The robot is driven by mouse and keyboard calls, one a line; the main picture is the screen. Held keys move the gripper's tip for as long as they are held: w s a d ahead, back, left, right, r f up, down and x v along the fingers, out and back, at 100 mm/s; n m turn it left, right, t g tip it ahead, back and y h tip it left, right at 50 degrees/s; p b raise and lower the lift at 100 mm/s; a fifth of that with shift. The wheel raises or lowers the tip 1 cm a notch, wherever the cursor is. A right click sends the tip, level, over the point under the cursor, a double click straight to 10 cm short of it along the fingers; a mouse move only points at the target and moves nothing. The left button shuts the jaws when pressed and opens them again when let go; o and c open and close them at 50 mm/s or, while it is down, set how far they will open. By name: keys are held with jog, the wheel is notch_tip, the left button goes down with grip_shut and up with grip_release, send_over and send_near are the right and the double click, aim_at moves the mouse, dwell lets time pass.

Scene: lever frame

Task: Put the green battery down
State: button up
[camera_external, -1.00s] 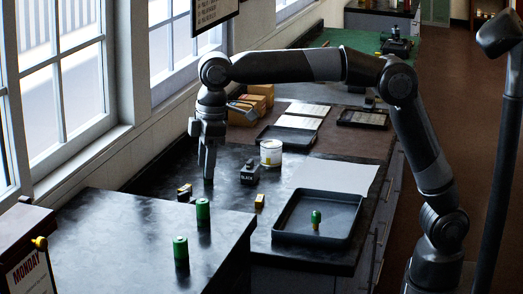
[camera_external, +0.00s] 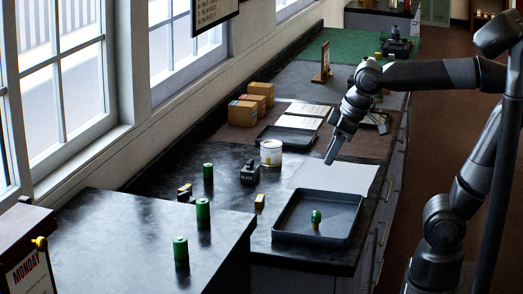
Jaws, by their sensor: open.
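A green battery (camera_external: 208,171) stands upright on the dark lower counter, toward the window side. Two more green batteries stand upright on the nearer dark surface: one (camera_external: 203,212) by its far edge, one (camera_external: 181,251) closer to the camera. A small green-and-yellow piece (camera_external: 316,218) stands in the black tray (camera_external: 290,231). My gripper (camera_external: 332,160) is open and empty, tilted down above the grey sheet (camera_external: 345,176), well to the right of the batteries.
A white can (camera_external: 271,152) and a black block labelled BLACK (camera_external: 249,172) stand mid-counter. Small yellow-and-black pieces (camera_external: 184,191) and (camera_external: 260,201) lie nearby. Cardboard boxes (camera_external: 250,103) sit by the window wall. Open counter lies between the lone battery and the black block.

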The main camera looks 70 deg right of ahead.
jog(key=s+d+f+m, duration=0.1)
jog(key=s+d+f, duration=0.2)
jog(key=s+f, duration=0.3)
jog(key=shift+s+t, duration=0.4)
jog(key=shift+s, duration=0.05)
jog(key=shift+r, duration=0.1)
dwell(0.7)
